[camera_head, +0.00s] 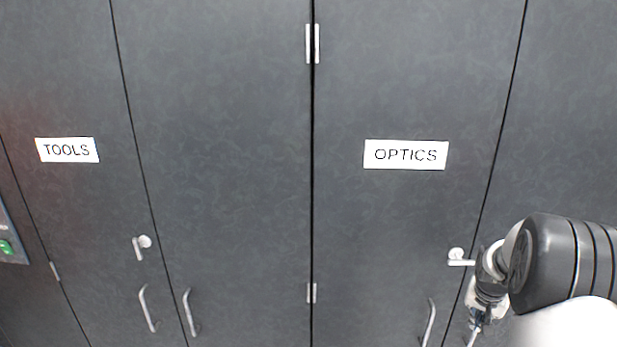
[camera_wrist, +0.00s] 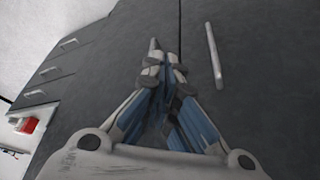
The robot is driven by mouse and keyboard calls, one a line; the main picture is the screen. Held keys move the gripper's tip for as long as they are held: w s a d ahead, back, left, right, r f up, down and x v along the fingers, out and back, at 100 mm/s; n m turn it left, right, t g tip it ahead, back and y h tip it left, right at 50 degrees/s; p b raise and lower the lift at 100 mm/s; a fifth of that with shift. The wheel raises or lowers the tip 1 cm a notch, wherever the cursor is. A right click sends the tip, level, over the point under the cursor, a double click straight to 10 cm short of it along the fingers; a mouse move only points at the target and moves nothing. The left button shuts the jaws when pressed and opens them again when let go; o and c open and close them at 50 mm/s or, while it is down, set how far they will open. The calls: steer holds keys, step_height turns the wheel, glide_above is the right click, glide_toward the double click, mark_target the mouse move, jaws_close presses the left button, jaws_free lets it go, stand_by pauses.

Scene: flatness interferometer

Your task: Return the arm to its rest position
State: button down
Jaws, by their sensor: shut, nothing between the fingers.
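My gripper (camera_head: 474,335) hangs at the lower right of the head view, below my dark arm link, close in front of the grey cabinet doors. In the wrist view my gripper (camera_wrist: 165,52) points at a dark cabinet front, its fingers together with nothing between them. A pale bar handle (camera_wrist: 214,56) shows to the right of the fingertips and apart from them. Part of the arm runs out of the head view at the right edge.
The OPTICS door (camera_head: 400,230) and the TOOLS door (camera_head: 75,90) look shut. The OPTICS latch lever (camera_head: 460,258) lies level beside my arm; the TOOLS lever (camera_head: 140,246) points down. Door handles (camera_head: 430,322) stick out. A red object (camera_wrist: 27,125) is at left in the wrist view.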

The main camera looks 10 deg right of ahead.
steer(key=s+a+r+n+t+y+b, duration=0.1)
steer(key=s+a+r+n, duration=0.15)
steer(key=a+r, duration=0.6)
steer(key=s+a+r+n+b, duration=0.1)
steer(key=s+a+r, duration=0.4)
steer(key=a, duration=0.6)
steer(key=s+a+n+y+b, duration=0.1)
steer(key=s+a+n, duration=0.4)
steer(key=s+a, duration=1.1)
steer(key=s+y, duration=0.1)
steer(key=s, duration=0.2)
steer(key=shift+s+a+r+n+t, duration=0.2)
steer(key=shift+s+r+n+t, duration=0.05)
steer(key=shift+r+n+t, duration=0.1)
steer(key=c, duration=2.3)
jaws_free()
